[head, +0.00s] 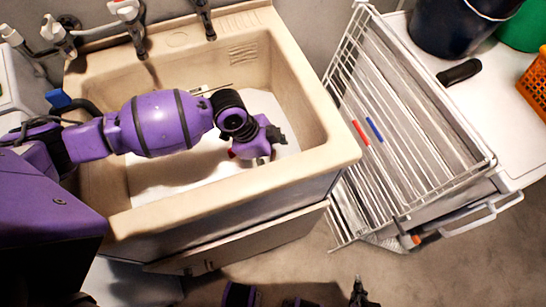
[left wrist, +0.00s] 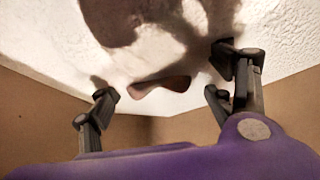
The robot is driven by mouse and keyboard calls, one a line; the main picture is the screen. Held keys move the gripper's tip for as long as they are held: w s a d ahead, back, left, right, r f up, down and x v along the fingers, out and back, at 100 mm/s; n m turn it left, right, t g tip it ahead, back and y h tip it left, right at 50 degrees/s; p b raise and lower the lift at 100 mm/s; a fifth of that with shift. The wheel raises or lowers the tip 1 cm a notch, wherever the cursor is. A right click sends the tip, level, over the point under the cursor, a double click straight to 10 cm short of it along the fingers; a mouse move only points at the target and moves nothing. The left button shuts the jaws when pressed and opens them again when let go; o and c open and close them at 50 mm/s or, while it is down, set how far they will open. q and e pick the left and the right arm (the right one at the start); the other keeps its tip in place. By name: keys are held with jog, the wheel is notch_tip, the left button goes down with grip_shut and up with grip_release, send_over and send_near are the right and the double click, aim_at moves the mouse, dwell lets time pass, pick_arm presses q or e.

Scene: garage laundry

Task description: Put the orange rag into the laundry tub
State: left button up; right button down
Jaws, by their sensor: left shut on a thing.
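The beige laundry tub (head: 330,148) stands in the upper middle of the head view, with a pale floor inside. My left arm reaches over its left rim, and my left gripper (head: 266,152) is down inside the tub, towards its right side. In the left wrist view, a brownish-orange piece of cloth, seemingly the orange rag (left wrist: 160,86), shows between the fingertips of my left gripper (left wrist: 162,92), which is shut on it. The rag is mostly hidden in the head view. My right gripper (head: 359,287) is low at the bottom edge, outside the tub; its jaws are unclear.
Taps (head: 128,14) stand along the tub's back rim. A wire drying rack (head: 400,130) with a red and a blue peg is to the right. A white surface beyond holds a dark bucket (head: 448,28), a green bucket and an orange basket (head: 536,85). Floor shows in front.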

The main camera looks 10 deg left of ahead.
pick_arm(q)
jog(key=o, duration=1.3)
jog(key=shift+c, duration=0.2)
jog(key=p+v, duration=0.1)
jog(key=v, duration=1.1)
